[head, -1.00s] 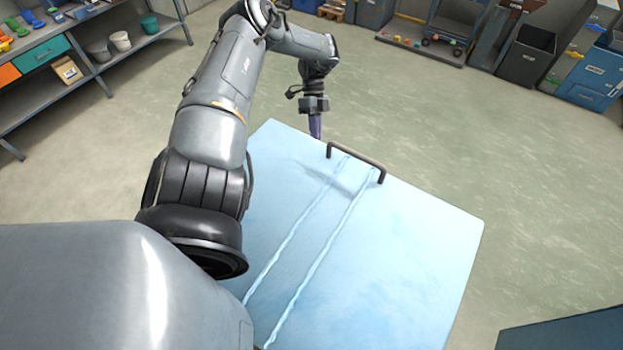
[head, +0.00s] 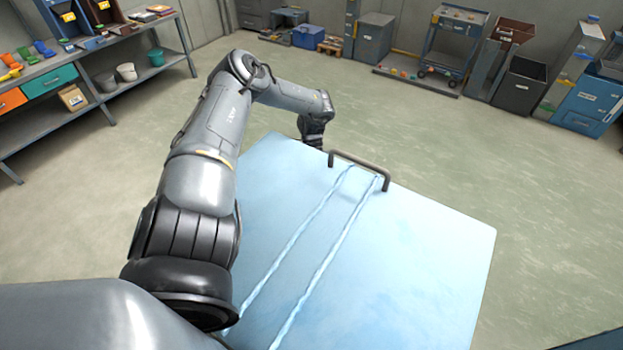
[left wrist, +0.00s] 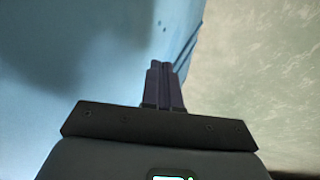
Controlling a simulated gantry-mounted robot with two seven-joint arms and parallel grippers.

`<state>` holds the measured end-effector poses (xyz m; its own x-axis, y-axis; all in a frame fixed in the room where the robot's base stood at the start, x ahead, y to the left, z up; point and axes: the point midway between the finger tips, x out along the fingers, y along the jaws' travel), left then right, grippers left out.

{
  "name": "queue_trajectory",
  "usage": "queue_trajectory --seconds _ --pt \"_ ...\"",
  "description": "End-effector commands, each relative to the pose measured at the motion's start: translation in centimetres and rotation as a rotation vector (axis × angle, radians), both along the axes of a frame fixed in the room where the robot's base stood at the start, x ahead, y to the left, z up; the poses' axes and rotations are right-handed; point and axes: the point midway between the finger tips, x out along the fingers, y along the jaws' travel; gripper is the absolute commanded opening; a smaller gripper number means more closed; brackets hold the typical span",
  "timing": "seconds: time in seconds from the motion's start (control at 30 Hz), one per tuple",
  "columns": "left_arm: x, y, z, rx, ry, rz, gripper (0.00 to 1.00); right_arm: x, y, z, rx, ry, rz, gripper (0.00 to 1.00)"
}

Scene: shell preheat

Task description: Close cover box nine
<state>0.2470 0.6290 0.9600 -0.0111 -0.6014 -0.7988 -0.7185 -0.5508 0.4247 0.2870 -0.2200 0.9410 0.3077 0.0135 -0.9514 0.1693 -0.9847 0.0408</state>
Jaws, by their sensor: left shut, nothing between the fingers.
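A large light blue cover panel (head: 410,250) fills the middle of the head view, with two pale lines running along it. A dark bar handle (head: 360,166) is fixed at its far edge. My left arm comes in along the panel's left side, and its wrist is at the far left corner. My left gripper's fingers are hidden behind that corner in the head view. In the left wrist view my left gripper (left wrist: 164,72) is shut and empty. A blue surface (left wrist: 90,55) lies left of and behind the fingers; I cannot tell whether they touch it. My right gripper is not in view.
Open concrete floor (head: 540,190) surrounds the panel at the back and right. Shelving (head: 100,75) with bins and buckets stands at the far left. Carts, bins and cabinets line the back wall. A dark blue edge (head: 590,340) shows at the lower right.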

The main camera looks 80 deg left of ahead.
Motion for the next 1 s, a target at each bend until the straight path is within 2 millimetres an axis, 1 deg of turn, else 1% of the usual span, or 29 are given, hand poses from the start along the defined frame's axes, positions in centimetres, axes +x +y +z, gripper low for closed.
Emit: queue_trajectory --seconds 0.03,0.2,0.67,0.83,1.0 --pt "0.0 -0.3 0.1 -0.001 0.001 -0.003 0.0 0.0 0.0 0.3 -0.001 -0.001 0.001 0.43" --pt "0.3 -0.7 0.0 -0.001 0.0 -0.009 0.0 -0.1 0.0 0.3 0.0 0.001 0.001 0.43" --pt "0.3 -0.8 0.0 -0.001 0.0 -0.01 0.0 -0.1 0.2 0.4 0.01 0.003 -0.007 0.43" --pt "0.0 -1.0 0.2 -0.002 0.0 -0.01 0.0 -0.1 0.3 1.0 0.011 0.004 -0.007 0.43" --pt "-0.5 -1.7 0.4 -0.006 0.0 -0.01 0.0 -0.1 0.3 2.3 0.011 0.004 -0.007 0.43"
